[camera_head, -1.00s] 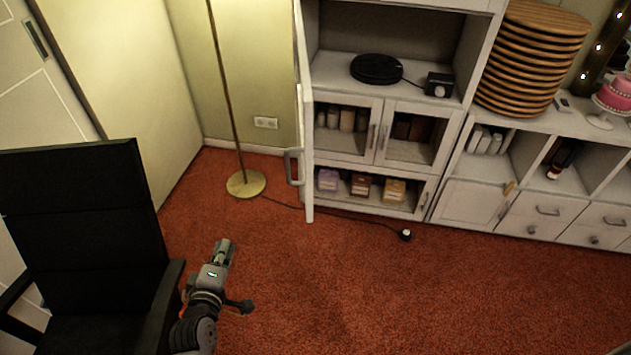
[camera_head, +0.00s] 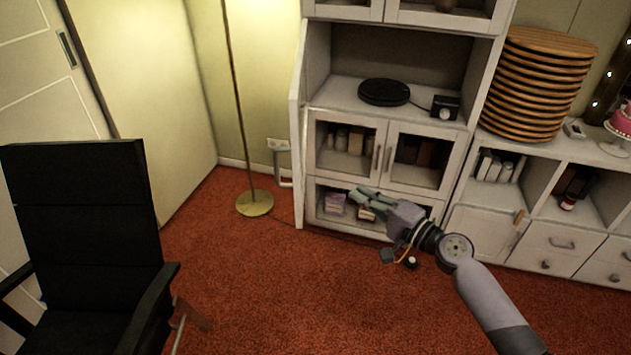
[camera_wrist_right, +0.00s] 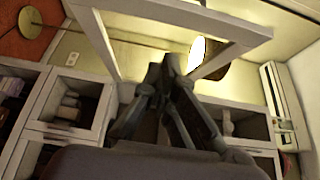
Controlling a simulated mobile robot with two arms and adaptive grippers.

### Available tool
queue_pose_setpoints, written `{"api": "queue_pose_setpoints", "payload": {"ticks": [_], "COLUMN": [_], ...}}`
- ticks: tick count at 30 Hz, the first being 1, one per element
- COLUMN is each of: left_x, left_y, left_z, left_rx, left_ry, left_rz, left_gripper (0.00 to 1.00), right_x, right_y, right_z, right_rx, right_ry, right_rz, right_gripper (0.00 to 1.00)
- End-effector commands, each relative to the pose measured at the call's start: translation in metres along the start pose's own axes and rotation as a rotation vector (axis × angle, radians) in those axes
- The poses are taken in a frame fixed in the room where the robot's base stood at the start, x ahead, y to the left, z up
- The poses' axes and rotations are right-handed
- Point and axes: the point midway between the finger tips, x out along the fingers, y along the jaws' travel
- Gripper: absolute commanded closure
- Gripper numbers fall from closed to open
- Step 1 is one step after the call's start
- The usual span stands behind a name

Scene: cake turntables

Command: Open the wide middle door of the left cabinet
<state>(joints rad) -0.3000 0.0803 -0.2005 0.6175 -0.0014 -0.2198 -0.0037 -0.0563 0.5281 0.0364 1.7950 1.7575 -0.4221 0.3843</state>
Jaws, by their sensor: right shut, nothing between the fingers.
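The left cabinet (camera_head: 310,145) is tall and white. Its wide middle bay is uncovered and holds a black turntable (camera_head: 384,92). A white door panel (camera_head: 297,120) stands swung out at the cabinet's left side, nearly edge-on, with a bar handle (camera_head: 283,168) near its free edge. My right gripper (camera_head: 362,195) is shut and empty. In the head view it overlaps the cabinet's lowest bay, apart from the door handle; its distance from the cabinet is unclear. Its fingers also show in the right wrist view (camera_wrist_right: 168,75), below a white frame (camera_wrist_right: 165,18). My left gripper is not seen.
Two glazed doors (camera_head: 378,130) below the middle bay are closed. A floor lamp (camera_head: 254,203) stands left of the cabinet. A black chair (camera_head: 85,215) is at the left. A low white cabinet (camera_head: 485,230) adjoins on the right. Red carpet in front is largely clear.

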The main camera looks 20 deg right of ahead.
Motion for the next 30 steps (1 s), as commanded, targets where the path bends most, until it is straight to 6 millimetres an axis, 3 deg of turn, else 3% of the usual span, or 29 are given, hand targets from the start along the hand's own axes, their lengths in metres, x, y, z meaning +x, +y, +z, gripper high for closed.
{"api": "queue_pose_setpoints", "payload": {"ticks": [13,15,21,30], "left_x": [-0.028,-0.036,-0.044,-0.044], "left_y": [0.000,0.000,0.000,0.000], "left_z": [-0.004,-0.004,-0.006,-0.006], "left_rx": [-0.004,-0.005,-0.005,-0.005], "left_ry": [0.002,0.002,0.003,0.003], "left_rz": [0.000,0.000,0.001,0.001], "left_gripper": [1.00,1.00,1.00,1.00], "right_x": [0.092,0.100,0.114,0.118], "right_y": [-0.003,-0.004,0.000,0.001], "right_z": [0.000,0.009,0.025,0.028], "right_rx": [0.000,0.001,-0.001,-0.003], "right_ry": [0.002,-0.001,0.001,0.002], "right_rz": [0.000,0.002,0.003,0.003], "right_gripper": [1.00,1.00,1.00,1.00]}}
